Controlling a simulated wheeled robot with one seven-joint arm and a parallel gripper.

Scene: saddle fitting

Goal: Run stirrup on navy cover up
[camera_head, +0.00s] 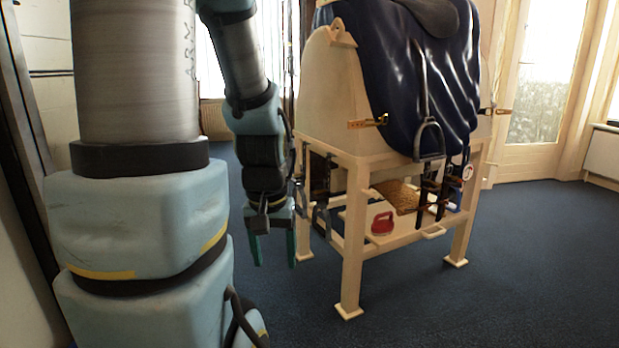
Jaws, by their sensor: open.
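The navy cover (395,75) drapes over the cream saddle stand. A metal stirrup (430,140) hangs on a dark strap (422,85) down the front of the cover, near its lower edge. Part of a dark saddle (432,15) shows on top, cut off by the picture's upper edge. My gripper (274,250) points down to the left of the stand. Its teal fingers are apart with nothing between them. It is well away from the stirrup on the cover.
The stand's wooden frame (354,240) has a lower shelf with a red-handled item (382,223) and a brown brush-like item (398,195). Dark straps hang from its right side. Brass fittings (368,122) stick out. Blue carpet is clear at front right.

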